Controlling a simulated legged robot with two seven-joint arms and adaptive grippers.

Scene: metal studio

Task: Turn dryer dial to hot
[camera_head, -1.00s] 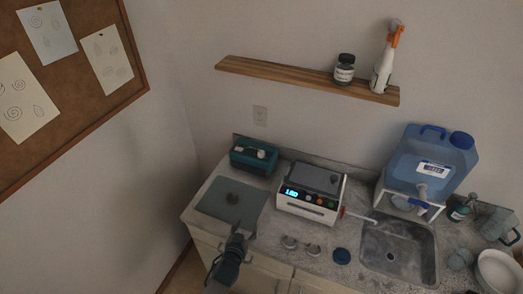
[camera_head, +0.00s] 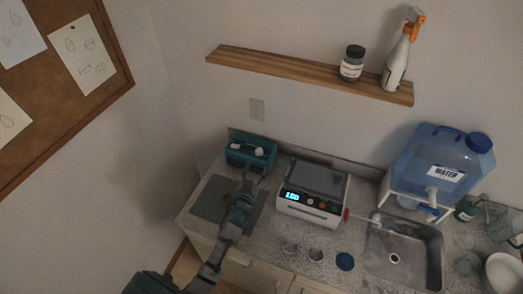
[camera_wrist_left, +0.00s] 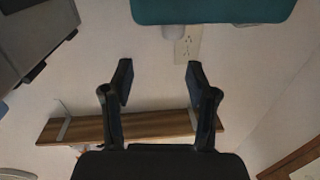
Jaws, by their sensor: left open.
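A teal box (camera_head: 251,153) with pale knobs stands at the back left of the counter. I cannot tell from labels which one is the dryer. My left gripper (camera_head: 249,180) is in front of the teal box, above the grey square. In the left wrist view its two fingers (camera_wrist_left: 159,72) are apart with nothing between them. My right gripper is not in view.
A grey square (camera_head: 209,198) lies on the counter under my left arm. Small round items, a blue lid (camera_head: 344,261) among them, are near the front edge. A sink (camera_head: 403,253) and blue water tank (camera_head: 443,164) are to the right. A wooden shelf (camera_head: 300,74) hangs above.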

